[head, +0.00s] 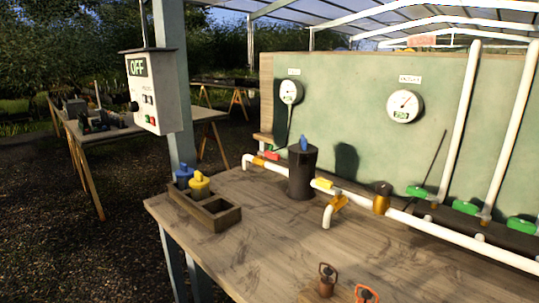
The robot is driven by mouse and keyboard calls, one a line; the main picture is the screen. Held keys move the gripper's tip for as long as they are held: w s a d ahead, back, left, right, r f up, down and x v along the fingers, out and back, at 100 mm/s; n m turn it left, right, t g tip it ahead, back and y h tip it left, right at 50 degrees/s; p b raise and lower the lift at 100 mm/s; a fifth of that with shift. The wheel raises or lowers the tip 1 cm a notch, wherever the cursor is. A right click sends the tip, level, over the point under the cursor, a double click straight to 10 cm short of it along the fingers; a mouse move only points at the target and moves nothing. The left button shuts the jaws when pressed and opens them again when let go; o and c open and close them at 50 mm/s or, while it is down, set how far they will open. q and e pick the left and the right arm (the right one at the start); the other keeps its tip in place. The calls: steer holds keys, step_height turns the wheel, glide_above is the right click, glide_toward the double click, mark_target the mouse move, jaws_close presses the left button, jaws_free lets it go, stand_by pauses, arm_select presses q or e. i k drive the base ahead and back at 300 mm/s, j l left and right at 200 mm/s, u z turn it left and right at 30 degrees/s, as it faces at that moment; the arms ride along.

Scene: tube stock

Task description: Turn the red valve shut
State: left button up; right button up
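A small red valve handle (271,155) sits on the white pipe (252,161) at the back left of the wooden workbench (255,265), just left of a black canister. It looks roughly lined up with the pipe, but it is too small to tell its exact angle. Neither my left nor my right gripper shows in the head view, so nothing is seen near the valve.
The black canister (302,175) with a blue top stands close to the valve. Yellow (322,184) and green (465,207) handles line the pipes. A divided wooden box (218,221) sits at the left edge; a control box (152,90) reads OFF. The front middle is mostly clear.

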mark_target(271, 155)
steer(key=i+j, duration=0.1)
steer(key=j, duration=0.25)
steer(key=i+j, duration=0.1)
steer(key=j, duration=0.25)
steer(key=i+j+z, duration=0.1)
steer(key=j, duration=0.2)
steer(key=i+j, duration=0.15)
steer(key=j, duration=0.2)
